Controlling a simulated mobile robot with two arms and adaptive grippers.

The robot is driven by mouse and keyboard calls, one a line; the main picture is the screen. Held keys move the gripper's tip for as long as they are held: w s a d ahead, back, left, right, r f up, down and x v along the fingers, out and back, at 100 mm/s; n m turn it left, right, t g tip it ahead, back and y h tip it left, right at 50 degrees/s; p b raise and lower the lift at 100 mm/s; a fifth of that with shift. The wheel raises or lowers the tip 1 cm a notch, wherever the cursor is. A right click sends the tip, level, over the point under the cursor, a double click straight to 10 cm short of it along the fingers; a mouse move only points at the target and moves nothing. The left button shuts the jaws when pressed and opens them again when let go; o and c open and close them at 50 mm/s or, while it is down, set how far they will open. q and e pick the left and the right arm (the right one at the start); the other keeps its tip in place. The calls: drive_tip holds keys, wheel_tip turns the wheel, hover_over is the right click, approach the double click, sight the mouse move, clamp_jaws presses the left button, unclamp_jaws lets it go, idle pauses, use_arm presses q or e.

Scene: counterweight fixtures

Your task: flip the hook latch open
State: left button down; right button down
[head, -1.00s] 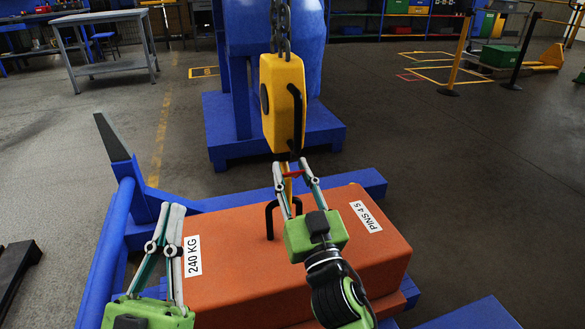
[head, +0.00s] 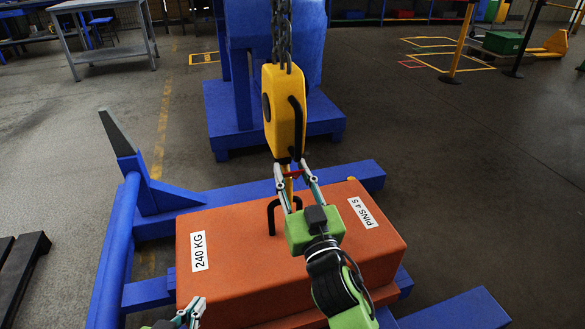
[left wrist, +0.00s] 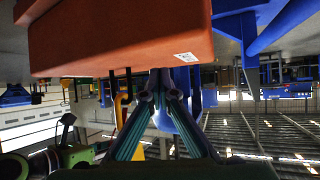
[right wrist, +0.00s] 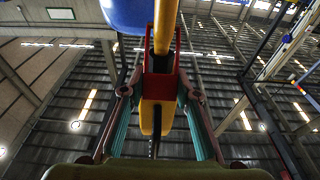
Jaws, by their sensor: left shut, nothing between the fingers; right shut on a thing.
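The yellow hook block (head: 284,112) hangs from chains above an orange block (head: 325,245) with a black lifting loop (head: 271,216). A small red latch (head: 294,173) sits at the hook below it, and it shows as a red frame around the yellow shank in the right wrist view (right wrist: 175,75). My right gripper (head: 292,167) is shut on the latch, one finger on each side. Whether the hook passes through the loop is hard to tell. My left gripper (head: 190,309) is shut and empty at the bottom edge, low beside the orange block; its fingers show in the left wrist view (left wrist: 162,82).
The orange block, labelled 240 KG and PINS 4 S, rests on a blue frame (head: 115,250) with a slanted upright (head: 122,140) at left. A blue pedestal (head: 235,128) stands behind. A grey table (head: 105,40) is at back left.

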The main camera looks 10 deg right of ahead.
use_arm(q)
drive_tip(key=s+a+f+g+y+p, duration=0.2)
drive_tip(key=s+a+f+g+p, duration=0.2)
drive_tip(key=s+f+g, duration=0.5)
use_arm(e)
drive_tip(key=shift+w+r+g, duration=0.25)
drive_tip(key=shift+r+g, duration=0.15)
drive_tip(key=shift+r, duration=0.15)
drive_tip(key=p, duration=0.2)
drive_tip(key=g+p, duration=0.1)
drive_tip(key=p, duration=0.2)
drive_tip(key=shift+w+a, duration=0.1)
drive_tip(key=shift+w, duration=0.15)
use_arm(q)
drive_tip(key=s+f, duration=0.3)
drive_tip(key=f, duration=0.4)
drive_tip(key=s+f, duration=0.3)
drive_tip(key=f, duration=0.4)
drive_tip(key=shift+a+f, duration=0.25)
drive_tip(key=shift+f, duration=0.05)
use_arm(e)
drive_tip(key=c, duration=1.5)
unclamp_jaws()
drive_tip(key=shift+s+f, duration=0.1)
